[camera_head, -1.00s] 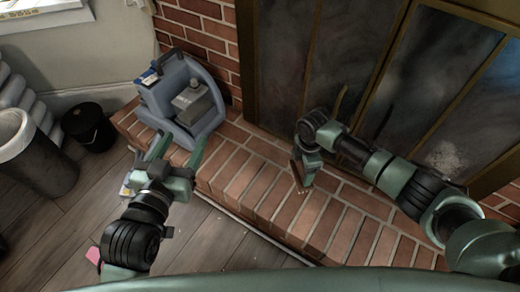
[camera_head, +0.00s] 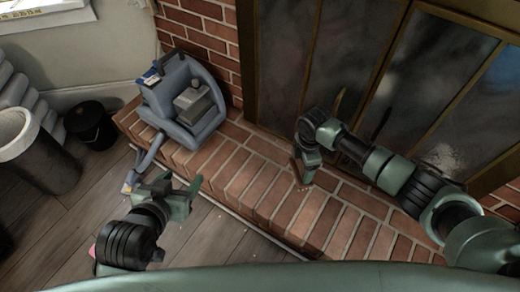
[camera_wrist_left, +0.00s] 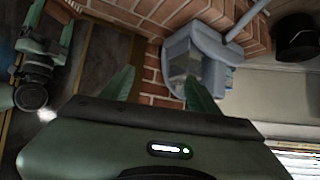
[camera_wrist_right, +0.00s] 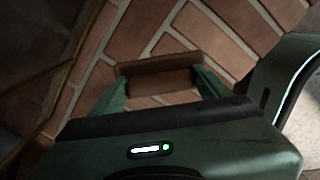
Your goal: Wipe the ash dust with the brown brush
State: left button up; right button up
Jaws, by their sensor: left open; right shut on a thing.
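My right gripper (camera_head: 307,168) is shut on the brown brush (camera_head: 297,171) low over the brick hearth. In the right wrist view the brush (camera_wrist_right: 158,74) lies crosswise between the fingers, close to the bricks. Whether its bristles touch them is hard to tell. Small pale specks, seemingly ash dust (camera_head: 305,188), lie on the bricks just below the brush; part of this patch may be hidden by the gripper. My left gripper (camera_head: 183,181) is open and empty, over the floor and hearth edge at the left.
A blue-grey vacuum-like machine (camera_head: 188,98) stands on the left end of the brick hearth (camera_head: 262,190), its hose reaching toward the floor. A black bucket (camera_head: 90,126) and a grey bin (camera_head: 38,160) stand further left. The glass fireplace doors (camera_head: 430,80) rise behind my right arm.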

jog(key=shift+r+p, duration=0.4)
jog(key=shift+p, duration=0.05)
pick_arm(q)
jog(key=s+a+f+g+y, duration=0.1)
jog(key=s+f+g, duration=0.3)
jog(key=s, duration=0.4)
jog(key=shift+a+f+g+p, duration=0.4)
jog(key=shift+a, duration=0.4)
pick_arm(e)
jog(key=shift+r, duration=0.35)
